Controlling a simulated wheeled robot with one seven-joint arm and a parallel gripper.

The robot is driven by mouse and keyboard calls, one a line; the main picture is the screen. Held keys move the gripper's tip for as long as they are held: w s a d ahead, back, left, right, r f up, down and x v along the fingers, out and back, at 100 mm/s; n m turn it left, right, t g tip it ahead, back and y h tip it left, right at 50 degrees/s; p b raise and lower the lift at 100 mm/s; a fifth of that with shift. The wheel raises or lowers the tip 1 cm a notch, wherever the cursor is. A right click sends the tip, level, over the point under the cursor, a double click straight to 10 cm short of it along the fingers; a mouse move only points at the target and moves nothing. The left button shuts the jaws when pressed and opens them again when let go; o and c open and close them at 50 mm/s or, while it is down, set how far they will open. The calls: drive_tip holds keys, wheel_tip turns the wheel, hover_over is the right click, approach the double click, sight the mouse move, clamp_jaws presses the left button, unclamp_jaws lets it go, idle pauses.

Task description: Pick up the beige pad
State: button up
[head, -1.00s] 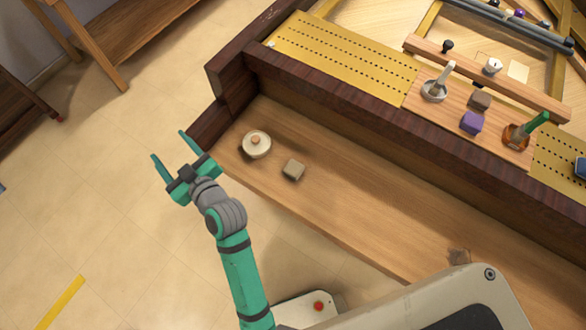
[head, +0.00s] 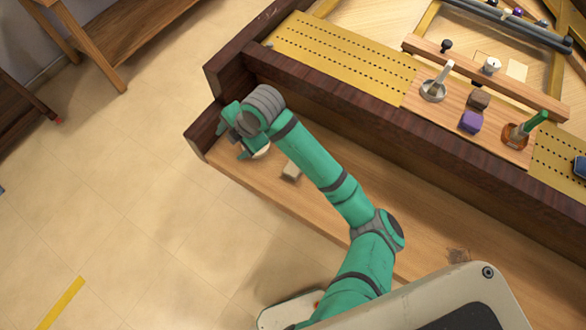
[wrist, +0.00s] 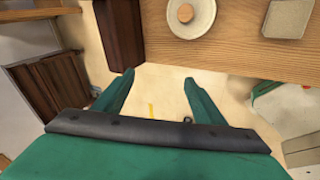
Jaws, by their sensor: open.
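The beige pad (head: 291,171) is a small square block lying on the wooden ledge, partly hidden by my arm in the head view. In the wrist view the pad (wrist: 287,18) is at the top right, cut by the frame edge. My gripper (head: 233,140) is open and empty over the ledge's left end, left of the pad. In the wrist view my gripper (wrist: 158,76) has its fingers apart with nothing between them, the pad lying beyond them to the right.
A dark raised wall (head: 330,125) runs behind the wooden ledge (head: 410,235). The ledge right of the pad is mostly clear.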

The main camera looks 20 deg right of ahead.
drive_tip(key=s+d+f+n+g+h, duration=0.15)
drive_tip(key=s+d, duration=0.25)
drive_tip(key=d, duration=0.4)
drive_tip(key=s+d+f+n+g+h, duration=0.1)
drive_tip(key=s+d+g+h, duration=0.15)
drive_tip(key=d, duration=0.55)
hover_over(293, 168)
drive_tip(key=f, duration=0.5)
drive_tip(key=shift+s+d+f, duration=0.2)
drive_tip(key=shift+s+d, duration=0.1)
drive_tip(key=shift+d, duration=0.05)
drive_tip(key=shift+w+a+f, duration=0.15)
drive_tip(key=shift+f, duration=1.25)
drive_tip(key=shift+w+a+f, duration=0.1)
drive_tip(key=shift+w+f, duration=0.05)
drive_tip(key=shift+f, duration=1.25)
drive_tip(key=c, duration=1.1)
